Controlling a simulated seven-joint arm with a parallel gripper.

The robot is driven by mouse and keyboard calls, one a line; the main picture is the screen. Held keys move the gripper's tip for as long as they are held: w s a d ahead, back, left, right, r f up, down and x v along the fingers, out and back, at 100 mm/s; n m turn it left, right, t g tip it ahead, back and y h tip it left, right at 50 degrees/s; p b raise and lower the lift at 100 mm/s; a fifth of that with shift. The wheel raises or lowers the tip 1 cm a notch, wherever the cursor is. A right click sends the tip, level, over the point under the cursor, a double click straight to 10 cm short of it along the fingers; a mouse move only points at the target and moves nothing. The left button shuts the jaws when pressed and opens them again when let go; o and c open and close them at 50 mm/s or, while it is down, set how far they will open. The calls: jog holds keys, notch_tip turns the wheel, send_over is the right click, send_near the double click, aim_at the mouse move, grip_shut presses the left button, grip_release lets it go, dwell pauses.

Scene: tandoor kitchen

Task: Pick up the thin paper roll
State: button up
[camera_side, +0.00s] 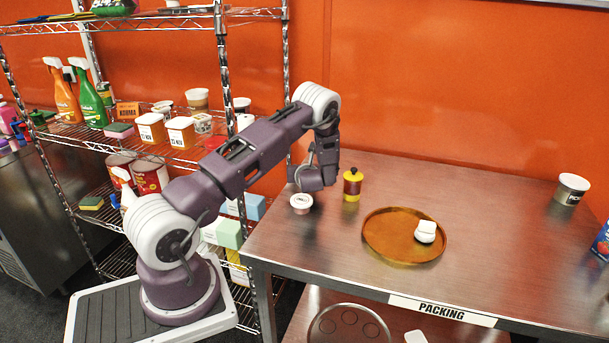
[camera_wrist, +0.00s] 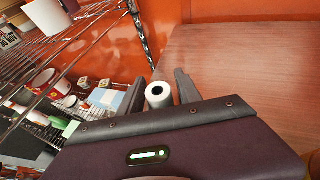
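The paper roll (camera_wrist: 158,96) is white with a dark hole in its core. In the wrist view it shows end-on between the two fingers of my gripper (camera_wrist: 168,76), with space between it and the right finger. My gripper is open. In the side view a small white round thing (camera_side: 301,203) stands near the table's left edge, just below my gripper (camera_side: 313,182); it appears to be the same roll. Whether the fingers reach down to its height is hard to tell.
The table (camera_side: 480,200) holds a yellow-and-black bottle (camera_side: 352,187) close to the right of my gripper, a round brown tray (camera_side: 385,248) with a white item (camera_side: 426,231), and a tub (camera_side: 571,189). A wire shelf (camera_side: 150,145) with goods stands left. The table's middle back is clear.

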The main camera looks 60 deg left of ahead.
grip_shut()
